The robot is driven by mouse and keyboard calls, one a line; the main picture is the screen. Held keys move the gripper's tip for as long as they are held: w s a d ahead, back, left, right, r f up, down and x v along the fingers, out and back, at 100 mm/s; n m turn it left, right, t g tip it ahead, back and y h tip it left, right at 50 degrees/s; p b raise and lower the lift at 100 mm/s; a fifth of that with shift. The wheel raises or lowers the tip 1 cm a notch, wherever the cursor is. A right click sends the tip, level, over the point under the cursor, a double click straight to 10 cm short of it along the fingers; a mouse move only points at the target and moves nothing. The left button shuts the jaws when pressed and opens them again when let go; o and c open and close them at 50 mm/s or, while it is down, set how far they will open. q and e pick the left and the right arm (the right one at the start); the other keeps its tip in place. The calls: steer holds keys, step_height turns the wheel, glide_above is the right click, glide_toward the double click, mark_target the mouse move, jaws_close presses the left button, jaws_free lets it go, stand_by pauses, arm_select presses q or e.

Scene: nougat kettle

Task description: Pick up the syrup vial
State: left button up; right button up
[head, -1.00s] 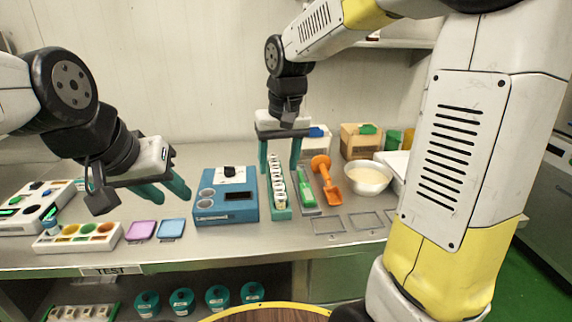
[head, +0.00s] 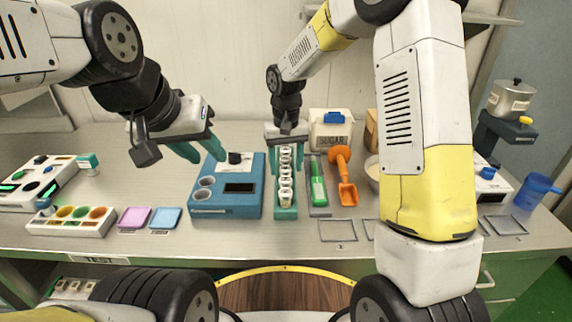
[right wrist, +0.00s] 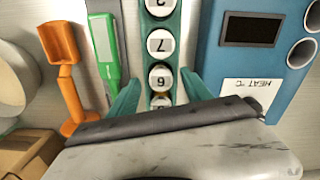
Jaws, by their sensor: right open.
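A narrow teal rack (head: 286,213) holds a row of small vials (head: 285,180) with white numbered tops. In the right wrist view, the numbered vials (right wrist: 160,43) run away from my gripper; the one nearest the jaw is partly hidden. I cannot tell which vial is the syrup vial. My right gripper (head: 286,160) is open and points down at the far end of the rack. In the right wrist view, its fingers (right wrist: 162,98) stand on either side of the rack, with nothing clearly gripped. My left gripper (head: 203,152) is open and empty, above the counter left of the blue heater.
A blue heater box (head: 228,205) stands close left of the rack. A green tool (head: 318,185) and an orange scoop (head: 346,190) lie close right. A sugar bin (head: 331,130) stands behind. Pink (head: 134,217) and blue (head: 165,218) pads lie at the front left.

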steer(key=shift+f, duration=0.9)
steer(key=shift+c, duration=0.5)
jaws_close()
